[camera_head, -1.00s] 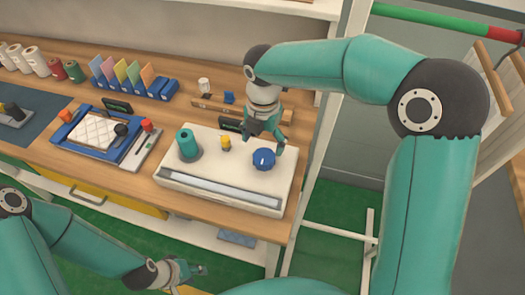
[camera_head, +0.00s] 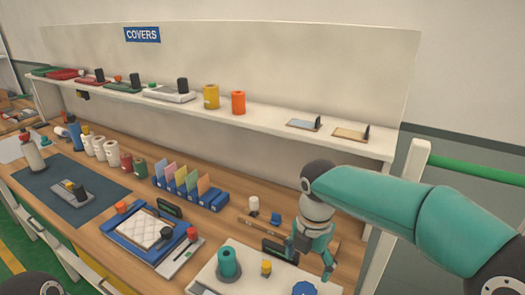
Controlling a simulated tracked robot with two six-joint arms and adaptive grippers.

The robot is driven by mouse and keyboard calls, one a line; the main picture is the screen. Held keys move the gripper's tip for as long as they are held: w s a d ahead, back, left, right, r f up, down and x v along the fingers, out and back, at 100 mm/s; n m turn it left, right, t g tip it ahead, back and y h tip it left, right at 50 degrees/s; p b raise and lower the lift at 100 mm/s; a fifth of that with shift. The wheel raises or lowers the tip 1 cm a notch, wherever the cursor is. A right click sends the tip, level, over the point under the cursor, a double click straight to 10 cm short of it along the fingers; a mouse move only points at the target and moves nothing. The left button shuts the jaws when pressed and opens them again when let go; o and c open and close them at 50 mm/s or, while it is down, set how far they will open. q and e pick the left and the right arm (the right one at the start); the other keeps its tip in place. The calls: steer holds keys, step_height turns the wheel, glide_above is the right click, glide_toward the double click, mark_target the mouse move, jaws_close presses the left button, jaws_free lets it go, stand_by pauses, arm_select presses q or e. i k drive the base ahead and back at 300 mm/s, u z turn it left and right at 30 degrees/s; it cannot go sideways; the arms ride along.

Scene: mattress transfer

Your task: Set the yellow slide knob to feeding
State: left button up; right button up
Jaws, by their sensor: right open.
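The yellow slide knob (camera_head: 266,267) stands on top of the white panel (camera_head: 237,258), near the bottom edge of the picture. A teal cylinder (camera_head: 229,263) is just left of it and a blue round knob (camera_head: 305,288) is to its right, cut off by the frame. My right gripper (camera_head: 310,264) is open, fingers pointing down over the panel's right part, right of the yellow knob and apart from it. Its fingers are close to the blue knob; I cannot tell whether they touch it. No feeding label is readable. My left gripper is out of the picture.
A blue tray with a quilted white pad (camera_head: 140,227) lies left of the panel. Blue holders with coloured cards (camera_head: 186,182) stand behind. A shelf (camera_head: 270,112) under a COVERS sign (camera_head: 142,34) holds cylinders and covers. A small black stand (camera_head: 280,250) is behind the panel.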

mark_target(266, 265)
steer(key=k, duration=1)
